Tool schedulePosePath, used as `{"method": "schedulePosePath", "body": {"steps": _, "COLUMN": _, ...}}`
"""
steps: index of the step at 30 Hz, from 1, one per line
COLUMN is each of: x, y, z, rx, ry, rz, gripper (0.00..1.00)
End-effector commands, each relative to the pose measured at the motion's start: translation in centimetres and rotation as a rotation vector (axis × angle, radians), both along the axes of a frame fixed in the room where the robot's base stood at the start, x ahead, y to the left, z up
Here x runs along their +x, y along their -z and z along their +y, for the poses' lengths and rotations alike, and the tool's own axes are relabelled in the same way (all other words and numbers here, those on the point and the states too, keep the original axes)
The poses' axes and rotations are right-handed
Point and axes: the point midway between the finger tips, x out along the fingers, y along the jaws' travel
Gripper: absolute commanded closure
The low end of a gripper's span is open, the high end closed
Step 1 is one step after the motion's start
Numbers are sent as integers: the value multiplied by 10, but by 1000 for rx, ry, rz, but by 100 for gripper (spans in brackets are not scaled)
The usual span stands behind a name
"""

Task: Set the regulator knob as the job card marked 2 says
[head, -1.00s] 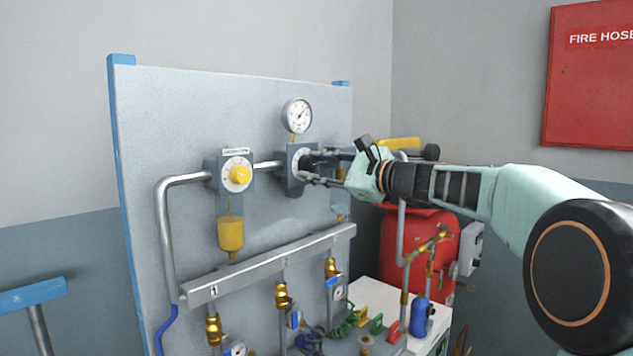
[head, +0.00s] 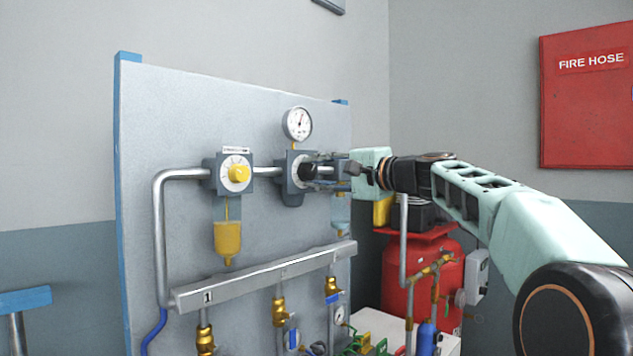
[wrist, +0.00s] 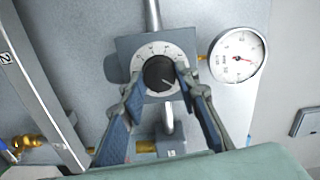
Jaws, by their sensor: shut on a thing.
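The regulator knob (wrist: 159,74) is black, with a pale pointer mark, on a white scale dial (wrist: 158,52) in a grey housing. In the head view the dark knob (head: 307,171) sits under a round gauge (head: 298,124). My gripper (wrist: 160,82) is shut on the knob, one finger on each side; it also shows in the head view (head: 325,171). The gauge (wrist: 238,55) has a red needle; its figures are too small to read. No job card can be made out.
A yellow knob (head: 239,174) on a second dial is to the left, above a yellow bowl (head: 228,240). A manifold bar (head: 270,277) with brass fittings runs below. A red tank (head: 420,275) stands right of the panel (head: 180,120).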

Motion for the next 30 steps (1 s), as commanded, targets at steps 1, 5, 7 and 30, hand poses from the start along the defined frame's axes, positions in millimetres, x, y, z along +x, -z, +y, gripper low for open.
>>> {"method": "schedulePosePath", "body": {"steps": 1, "x": 0, "y": 2, "z": 0, "rx": -11, "ry": -2, "rz": -13, "gripper": 96}}
{"method": "schedulePosePath", "body": {"steps": 5, "x": 0, "y": 1, "z": 0, "rx": -29, "ry": -2, "rz": -37, "gripper": 96}}
{"method": "schedulePosePath", "body": {"steps": 7, "x": 0, "y": 1, "z": 0, "rx": -36, "ry": -2, "rz": -46, "gripper": 96}}
{"method": "schedulePosePath", "body": {"steps": 30, "x": 0, "y": 0, "z": 0, "rx": -41, "ry": -1, "rz": -52, "gripper": 54}}
